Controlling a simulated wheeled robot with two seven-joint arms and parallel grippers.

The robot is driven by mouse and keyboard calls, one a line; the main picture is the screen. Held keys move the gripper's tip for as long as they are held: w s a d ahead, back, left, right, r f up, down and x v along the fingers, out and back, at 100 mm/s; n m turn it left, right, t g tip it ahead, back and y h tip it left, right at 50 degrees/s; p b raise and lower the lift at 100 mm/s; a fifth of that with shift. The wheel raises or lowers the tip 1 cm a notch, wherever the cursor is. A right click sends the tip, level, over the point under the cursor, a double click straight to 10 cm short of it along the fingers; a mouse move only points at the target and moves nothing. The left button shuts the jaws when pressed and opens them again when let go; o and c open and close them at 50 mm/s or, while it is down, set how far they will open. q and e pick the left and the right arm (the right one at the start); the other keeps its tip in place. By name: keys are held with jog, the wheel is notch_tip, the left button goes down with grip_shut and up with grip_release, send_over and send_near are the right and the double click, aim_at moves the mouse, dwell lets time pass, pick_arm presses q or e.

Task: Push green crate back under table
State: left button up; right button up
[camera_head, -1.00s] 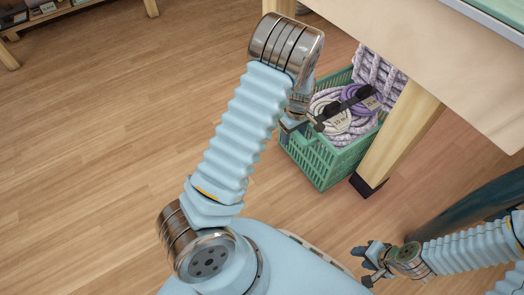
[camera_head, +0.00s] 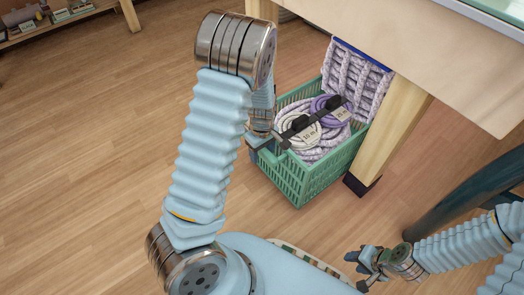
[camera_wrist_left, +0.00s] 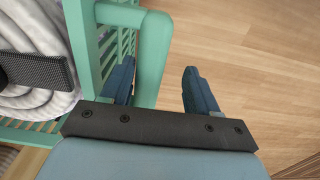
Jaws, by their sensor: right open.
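The green crate (camera_head: 309,178) stands on the floor beside the table leg, partly out from under the table (camera_head: 440,45). It holds white and purple rope coils (camera_head: 325,112) with dark straps. My left gripper (camera_head: 262,143) is at the crate's left end. In the left wrist view, my left gripper (camera_wrist_left: 160,88) has its fingers apart, on either side of the crate's green rim bar (camera_wrist_left: 152,58). A gap shows between the bar and the right-hand finger. My right gripper (camera_head: 361,268) is open and empty, low in front, away from the crate.
The wooden table leg (camera_head: 388,135) with a black foot stands close to the crate's right side. A panel of pale purple rope (camera_head: 354,82) rises behind the coils. A shelf (camera_head: 70,17) is at the far left. The floor (camera_head: 90,160) on the left is clear.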

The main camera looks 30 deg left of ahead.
pick_arm(q)
jog(key=shift+s, duration=0.1)
notch_tip(320, 180, up, 6)
jog(key=p, duration=0.5)
jog(key=shift+f+p, duration=0.1)
jog(key=shift+p, duration=0.25)
notch_tip(320, 180, up, 3)
jog(key=shift+f+p, duration=0.2)
jog(key=shift+p, duration=1.05)
notch_tip(320, 180, up, 8)
jog(key=p, duration=0.7)
jog(key=shift+f, duration=0.2)
